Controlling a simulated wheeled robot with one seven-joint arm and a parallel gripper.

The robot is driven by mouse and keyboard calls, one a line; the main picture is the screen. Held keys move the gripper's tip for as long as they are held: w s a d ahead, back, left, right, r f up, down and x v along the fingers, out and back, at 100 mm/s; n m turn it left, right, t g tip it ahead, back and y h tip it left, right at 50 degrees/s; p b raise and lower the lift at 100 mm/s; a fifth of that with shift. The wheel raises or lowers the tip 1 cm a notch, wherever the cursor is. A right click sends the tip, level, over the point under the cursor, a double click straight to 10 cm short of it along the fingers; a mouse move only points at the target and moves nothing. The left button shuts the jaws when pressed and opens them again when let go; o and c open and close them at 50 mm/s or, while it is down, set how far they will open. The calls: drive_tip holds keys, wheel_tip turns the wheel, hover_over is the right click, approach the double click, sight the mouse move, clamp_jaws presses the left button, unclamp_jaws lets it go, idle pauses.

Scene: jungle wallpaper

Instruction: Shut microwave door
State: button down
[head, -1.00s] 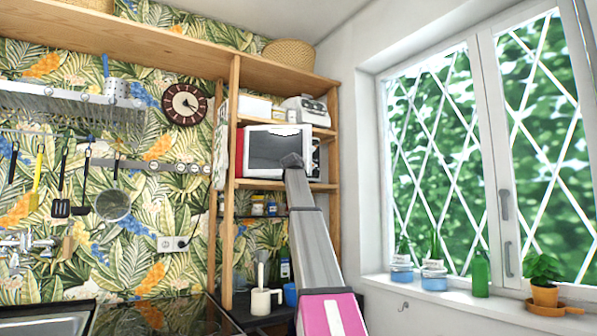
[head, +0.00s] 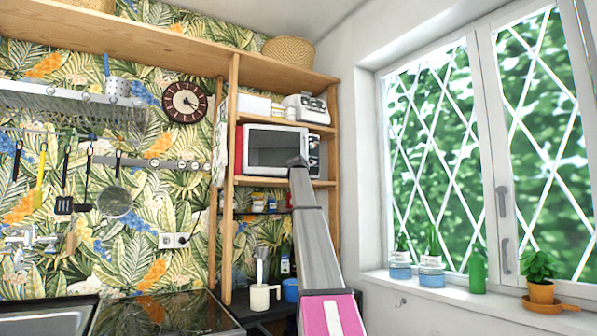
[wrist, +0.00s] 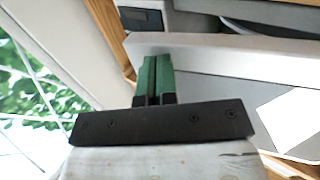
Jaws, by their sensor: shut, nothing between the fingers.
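The microwave (head: 314,143) stands on a wooden shelf in the head view. Its white-framed door (head: 268,149) with a dark window is close to the front and hides most of it. In the wrist view the white edge of the door (wrist: 240,52) stands out from the grey body, so it looks slightly ajar; the exact gap is hard to tell. My gripper (head: 297,162) is at the door's right edge. In the wrist view my gripper's green fingers (wrist: 155,70) are together, empty, and up against or very near the door edge.
A wooden shelf frame (head: 232,200) encloses the microwave. A white appliance (head: 305,108) sits on the shelf above.

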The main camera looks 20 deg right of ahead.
drive_tip(key=w, duration=0.6)
drive_tip(key=shift+w+d, duration=0.3)
drive_tip(key=shift+w, duration=0.1)
